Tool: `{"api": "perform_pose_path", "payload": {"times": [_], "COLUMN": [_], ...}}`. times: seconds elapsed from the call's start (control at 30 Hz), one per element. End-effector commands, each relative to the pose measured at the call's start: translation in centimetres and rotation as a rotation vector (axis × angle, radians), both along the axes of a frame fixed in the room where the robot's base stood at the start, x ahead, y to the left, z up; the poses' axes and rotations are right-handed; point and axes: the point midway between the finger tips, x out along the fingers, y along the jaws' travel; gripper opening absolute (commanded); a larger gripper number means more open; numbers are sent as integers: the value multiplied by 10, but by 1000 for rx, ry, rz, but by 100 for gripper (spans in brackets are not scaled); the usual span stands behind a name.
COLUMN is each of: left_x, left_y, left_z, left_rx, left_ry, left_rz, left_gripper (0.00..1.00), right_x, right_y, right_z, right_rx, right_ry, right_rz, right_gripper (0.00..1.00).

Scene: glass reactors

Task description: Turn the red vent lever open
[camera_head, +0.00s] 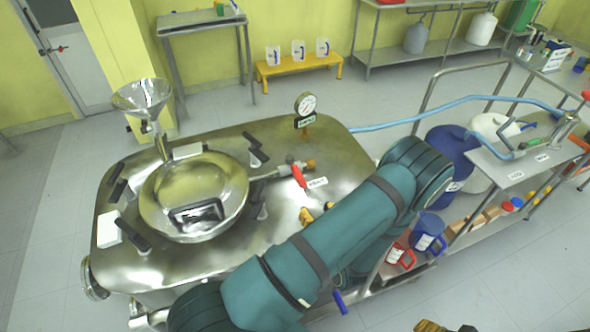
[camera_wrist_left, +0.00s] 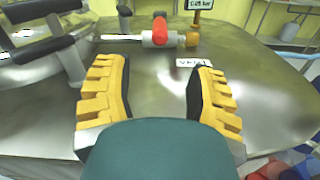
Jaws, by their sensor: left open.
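The red vent lever (camera_head: 299,177) sits on a short metal valve on top of the steel reactor lid (camera_head: 335,160). It points across the valve's pipe, towards the white label (camera_head: 317,182). The lever also shows in the left wrist view (camera_wrist_left: 160,29), beyond the fingers and near the top middle. My left gripper (camera_head: 317,211) is on the near side of the lever, apart from it. In the left wrist view its yellow fingers (camera_wrist_left: 158,95) are wide apart with nothing between them. Part of my right gripper (camera_head: 432,326) shows at the bottom edge, cut off.
A brass fitting (camera_head: 310,164) ends the valve pipe. A pressure gauge (camera_head: 305,104) stands behind the lever. The round hatch (camera_head: 193,194) with black clamps lies left of it. A steel cart (camera_head: 515,165) with drums and jugs stands to the right. The lid around the label is clear.

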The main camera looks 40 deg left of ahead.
Motion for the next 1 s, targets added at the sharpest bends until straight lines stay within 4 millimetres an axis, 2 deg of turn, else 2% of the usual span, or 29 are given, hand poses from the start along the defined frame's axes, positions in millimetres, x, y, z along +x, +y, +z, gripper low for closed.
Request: {"api": "perform_pose_path", "payload": {"times": [0.17, 0.7, 1.0], "left_x": [6, 51, 63], "left_y": [12, 99, 122], "left_z": [0, 0, 0], "left_rx": [0, 0, 0], "left_ry": [-1, -1, 0], "left_rz": [2, 4, 3], "left_gripper": [56, 56, 56], "right_x": [0, 0, 0], "right_y": [0, -1, -1], "right_z": [1, 6, 7], "right_rx": [-1, 1, 1], "right_ry": [1, 0, 0], "right_rz": [-1, -1, 0], "right_gripper": [58, 58, 58]}}
